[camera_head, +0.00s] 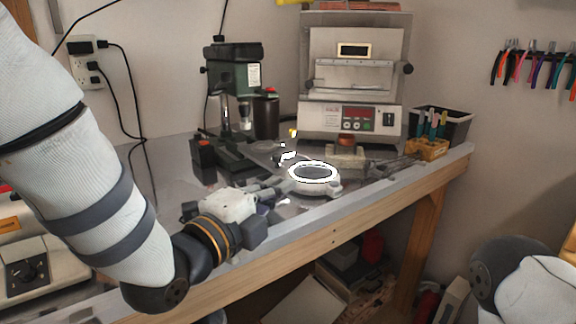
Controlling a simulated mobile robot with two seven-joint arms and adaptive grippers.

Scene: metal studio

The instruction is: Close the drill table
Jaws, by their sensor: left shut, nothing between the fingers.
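A green drill press (235,75) stands toward the back of the metal bench, left of centre. Its black base (232,152) extends toward the front right, and I cannot clearly make out a separate drill table on it. My left arm comes in from the left. My left gripper (278,186) is low over the bench, in front of the drill press, with its fingers pointing right toward a white ring-shaped device (316,178). The gripper is shut and holds nothing. I cannot tell whether its fingers touch the ring device. My right gripper is out of the picture; part of my right arm shows at bottom right.
A metal oven-like machine (354,75) stands at the back of the bench (375,188). A dark bin (440,125) and a yellow tool holder (427,150) are at the right end. A control box (25,262) is at lower left. Cables hang on the wall.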

